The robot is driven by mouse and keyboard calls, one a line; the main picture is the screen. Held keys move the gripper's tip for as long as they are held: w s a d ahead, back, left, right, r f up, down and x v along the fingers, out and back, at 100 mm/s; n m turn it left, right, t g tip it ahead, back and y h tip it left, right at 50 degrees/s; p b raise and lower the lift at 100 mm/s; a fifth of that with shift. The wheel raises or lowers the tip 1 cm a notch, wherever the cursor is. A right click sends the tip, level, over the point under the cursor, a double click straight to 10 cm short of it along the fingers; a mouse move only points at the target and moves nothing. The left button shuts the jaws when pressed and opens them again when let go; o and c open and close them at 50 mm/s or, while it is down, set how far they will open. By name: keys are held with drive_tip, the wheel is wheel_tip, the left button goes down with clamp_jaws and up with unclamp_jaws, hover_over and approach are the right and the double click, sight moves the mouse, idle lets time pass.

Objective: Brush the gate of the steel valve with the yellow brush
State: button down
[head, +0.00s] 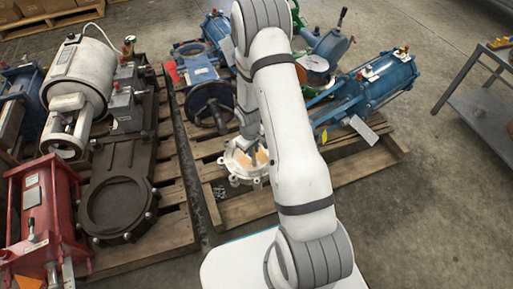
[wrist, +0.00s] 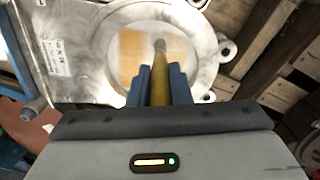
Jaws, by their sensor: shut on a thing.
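My gripper (wrist: 158,78) is shut on the yellow brush (wrist: 159,86), whose handle stands between the two blue fingers. The brush's grey tip lies over the round gate (wrist: 125,58) of the steel valve (wrist: 62,72); I cannot tell whether it touches. The gate is pale, with orange-brown patches on both sides of the tip and a cleaner strip between them. In the head view the valve (head: 234,172) lies on the right pallet, below my gripper (head: 250,150), with orange patches showing on its gate. My arm hides part of the valve there.
The right pallet (head: 345,165) also bears blue valves (head: 385,82) and a black handwheel (head: 208,103). A left pallet (head: 165,235) holds a dark valve (head: 118,206), red frame (head: 45,208) and white cylinder (head: 80,70). A grey cart (head: 470,105) stands right; the floor between is clear.

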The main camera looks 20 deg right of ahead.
drive_tip(key=shift+w+d+r+p, duration=0.1)
drive_tip(key=shift+d+r+p, duration=0.05)
drive_tip(key=shift+d+p, duration=0.3)
drive_tip(key=shift+w+d, duration=0.15)
drive_tip(key=shift+d, duration=0.5)
idle(0.4)
drive_tip(key=shift+r, duration=0.1)
drive_tip(key=shift+a+r+p, duration=0.2)
drive_tip(key=shift+r+p, duration=2.3)
drive_tip(key=shift+r, duration=0.45)
